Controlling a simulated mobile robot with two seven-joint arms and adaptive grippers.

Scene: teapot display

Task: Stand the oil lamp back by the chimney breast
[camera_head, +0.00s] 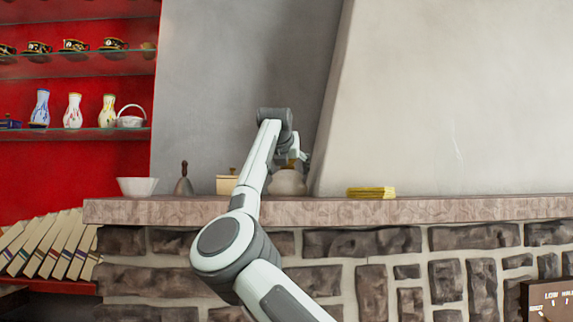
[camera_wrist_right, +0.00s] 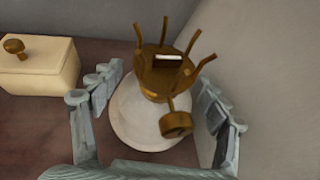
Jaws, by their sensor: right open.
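The oil lamp has a rounded off-white body (camera_wrist_right: 128,112) and a brass top with several upright prongs (camera_wrist_right: 165,75). It stands on the stone mantel shelf (camera_head: 400,211), close to the sloping pale chimney breast (camera_head: 440,100). In the head view its pale body (camera_head: 287,183) shows partly behind my right arm. My right gripper (camera_wrist_right: 161,82) is open, with its fingers on either side of the lamp in the right wrist view. I cannot tell whether a finger touches it. In the head view my right gripper (camera_head: 299,155) is small and partly hidden above the lamp. My left gripper is out of view.
A cream box with a brass knob (camera_wrist_right: 38,65) stands just left of the lamp. Further left are a dark bell (camera_head: 183,182) and a white bowl (camera_head: 138,186). A yellow stack (camera_head: 371,193) lies to the right. The chimney breast is close on the gripper's right.

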